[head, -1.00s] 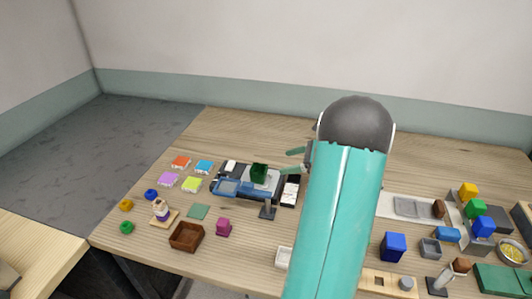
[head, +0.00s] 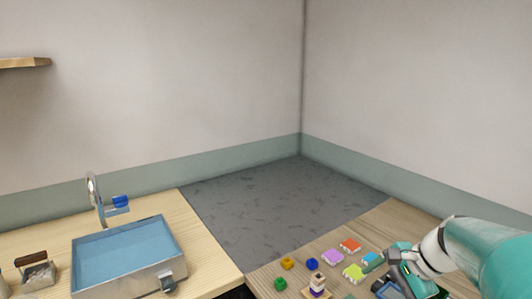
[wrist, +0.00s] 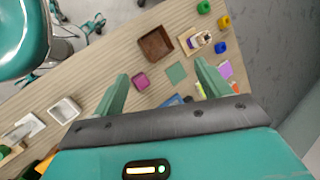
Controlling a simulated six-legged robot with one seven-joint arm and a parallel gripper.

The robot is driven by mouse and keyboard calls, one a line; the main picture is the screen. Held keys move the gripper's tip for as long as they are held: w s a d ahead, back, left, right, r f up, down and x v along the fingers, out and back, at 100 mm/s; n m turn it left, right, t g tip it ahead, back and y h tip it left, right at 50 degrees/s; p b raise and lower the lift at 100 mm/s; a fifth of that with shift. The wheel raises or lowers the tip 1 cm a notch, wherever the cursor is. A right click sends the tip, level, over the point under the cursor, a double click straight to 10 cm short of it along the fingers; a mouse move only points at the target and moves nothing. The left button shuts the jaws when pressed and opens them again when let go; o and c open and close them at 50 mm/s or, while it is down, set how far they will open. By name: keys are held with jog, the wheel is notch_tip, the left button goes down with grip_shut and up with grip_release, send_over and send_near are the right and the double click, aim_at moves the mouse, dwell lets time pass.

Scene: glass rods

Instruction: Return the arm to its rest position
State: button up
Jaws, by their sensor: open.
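My teal arm (head: 490,255) reaches in from the right in the head view, bent down over the wooden table (head: 262,287). The gripper end is small and partly cut off there. In the wrist view my gripper (wrist: 161,70) is open, its two green fingers wide apart with nothing held between them. Beyond the fingers lie a magenta cube (wrist: 140,81), a flat green square (wrist: 176,72) and a brown open box (wrist: 156,44), apart from the fingers. What lies beneath the gripper's body is hidden.
Colored pieces, including an orange one (head: 350,245) and a purple one (head: 332,257), lie beside a small figure (head: 317,285). A sink (head: 130,255) with a faucet (head: 97,205) stands on the left counter. A white tray (wrist: 64,109) lies left in the wrist view.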

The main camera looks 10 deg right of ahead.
jog(key=s+a+r+n+t+h, duration=0.1)
jog(key=s+a+r+n+h, duration=0.2)
jog(key=s+a+n, duration=0.8)
jog(key=shift+a+n+t+h, duration=0.3)
jog(key=shift+a+n+h, duration=0.7)
jog(key=shift+a+n, duration=1.15)
jog(key=shift+d, duration=0.1)
